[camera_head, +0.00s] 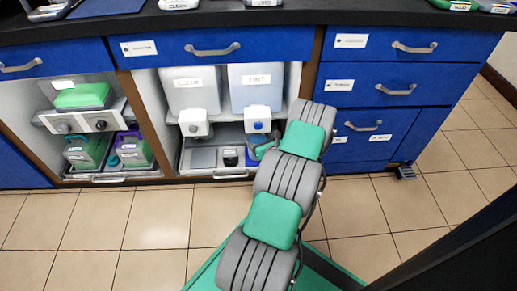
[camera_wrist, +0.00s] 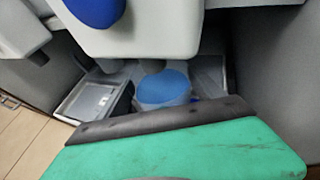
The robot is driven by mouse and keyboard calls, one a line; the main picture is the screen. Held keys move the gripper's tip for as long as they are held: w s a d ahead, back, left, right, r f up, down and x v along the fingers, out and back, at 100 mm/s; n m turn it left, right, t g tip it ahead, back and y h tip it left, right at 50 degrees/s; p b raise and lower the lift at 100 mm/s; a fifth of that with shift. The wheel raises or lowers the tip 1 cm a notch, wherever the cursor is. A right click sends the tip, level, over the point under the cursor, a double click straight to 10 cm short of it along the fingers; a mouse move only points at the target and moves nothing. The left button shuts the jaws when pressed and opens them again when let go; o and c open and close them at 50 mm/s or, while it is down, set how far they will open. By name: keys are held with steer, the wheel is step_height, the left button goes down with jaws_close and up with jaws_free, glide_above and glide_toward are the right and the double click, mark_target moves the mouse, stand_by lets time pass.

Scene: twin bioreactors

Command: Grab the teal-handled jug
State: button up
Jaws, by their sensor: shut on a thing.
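My gripper (camera_head: 258,148) reaches into the low opening under the right-hand tank, and its fingertips are mostly hidden by my arm. A small teal-blue curved part, seemingly the handle of the teal-handled jug (camera_head: 265,150), shows beside it. The wrist view shows a round blue top on a clear body (camera_wrist: 163,88), just beyond the dark edge of my gripper. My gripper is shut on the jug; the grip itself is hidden.
A white tap with a blue knob (camera_head: 258,125) hangs close above, under the right tank (camera_head: 256,88). Another tap (camera_head: 194,124) is left of it. A grey tray (camera_wrist: 92,98) lies beside the jug. Green and purple containers (camera_head: 130,151) fill the left cabinet. Blue drawers (camera_head: 368,85) stand right.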

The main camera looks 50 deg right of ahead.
steer(key=c, duration=0.6)
steer(key=shift+c, duration=0.2)
steer(key=shift+r, duration=0.1)
